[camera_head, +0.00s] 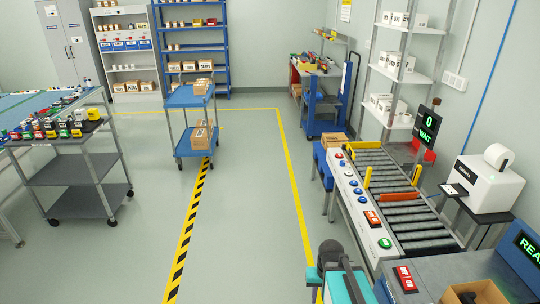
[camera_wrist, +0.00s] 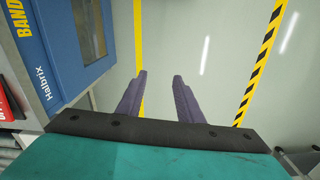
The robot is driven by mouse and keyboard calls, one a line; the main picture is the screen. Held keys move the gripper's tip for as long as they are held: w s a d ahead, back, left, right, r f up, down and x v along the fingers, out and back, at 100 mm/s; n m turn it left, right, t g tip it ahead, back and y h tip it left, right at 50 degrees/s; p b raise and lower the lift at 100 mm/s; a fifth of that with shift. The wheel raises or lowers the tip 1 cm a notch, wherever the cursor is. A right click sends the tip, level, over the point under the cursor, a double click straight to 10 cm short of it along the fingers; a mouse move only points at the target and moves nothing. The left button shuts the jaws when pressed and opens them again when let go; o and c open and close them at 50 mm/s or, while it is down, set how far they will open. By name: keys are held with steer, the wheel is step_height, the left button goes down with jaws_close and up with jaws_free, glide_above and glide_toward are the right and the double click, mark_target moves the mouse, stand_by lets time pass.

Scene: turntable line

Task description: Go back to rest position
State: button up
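My gripper (camera_wrist: 158,88) shows in the wrist view with its two purple-grey fingers apart and nothing between them. Only floor shows past the fingertips. In the head view, part of my arm shows at the bottom centre, teal and dark grey; the fingers cannot be made out there.
A roller conveyor (camera_head: 412,217) with a button panel stands right of my arm. A blue machine (camera_wrist: 72,38) is close left of the gripper in the wrist view. A label printer (camera_head: 484,184), a blue cart (camera_head: 193,143) and a grey cart (camera_head: 78,170) stand around open floor (camera_head: 245,200).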

steer(key=s+a+f+g+b, duration=0.1)
steer(key=s+f+g+b, duration=0.4)
steer(key=s+f, duration=2.1)
step_height(320, 180, down, 4)
steer(key=b, duration=0.6)
steer(key=shift+s+n+g, duration=0.15)
steer(key=shift+n+g, duration=0.25)
steer(key=shift+s+a, duration=0.1)
